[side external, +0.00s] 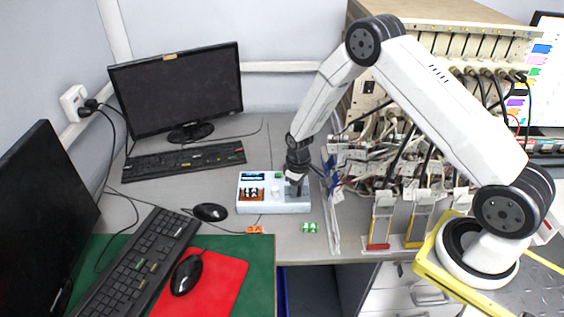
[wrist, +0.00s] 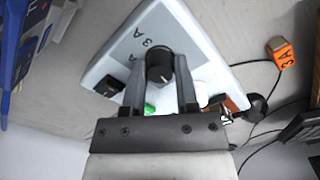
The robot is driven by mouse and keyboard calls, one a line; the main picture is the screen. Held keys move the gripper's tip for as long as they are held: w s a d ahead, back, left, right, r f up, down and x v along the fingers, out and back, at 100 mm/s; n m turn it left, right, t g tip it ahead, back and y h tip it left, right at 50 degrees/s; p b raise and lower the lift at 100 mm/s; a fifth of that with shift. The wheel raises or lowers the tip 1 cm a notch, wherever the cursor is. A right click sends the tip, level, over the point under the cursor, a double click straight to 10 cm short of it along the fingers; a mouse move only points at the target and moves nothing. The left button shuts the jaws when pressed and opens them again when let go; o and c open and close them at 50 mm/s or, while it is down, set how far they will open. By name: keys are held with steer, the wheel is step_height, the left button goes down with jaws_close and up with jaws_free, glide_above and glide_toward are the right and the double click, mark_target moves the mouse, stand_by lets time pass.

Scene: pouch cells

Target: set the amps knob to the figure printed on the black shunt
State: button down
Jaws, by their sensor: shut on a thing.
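The amps knob (wrist: 160,66) is round and black with a short white pointer line. It stands on a pale blue-white box (side external: 272,207), which also shows in the wrist view (wrist: 197,37). My gripper (side external: 297,184) points down at the right part of the box. In the wrist view its two fingers (wrist: 159,72) are shut on the knob, one at each side. The print "3 A" and another "A" show beside the knob; the other figures are hidden or unclear. I cannot make out a black shunt with a readable figure.
An orange block (wrist: 281,53) marked "3A" lies off the box; it also shows in the side view (side external: 255,230). A green block (side external: 310,228) lies to its right. A mouse (side external: 210,212) is left of the box. Cables and a rack (side external: 440,60) crowd the right.

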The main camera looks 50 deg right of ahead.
steer(key=m, duration=1)
stand_by(0.4)
steer(key=shift+c, duration=1.8)
jaws_free()
steer(key=shift+r, duration=0.1)
steer(key=shift+r, duration=3.85)
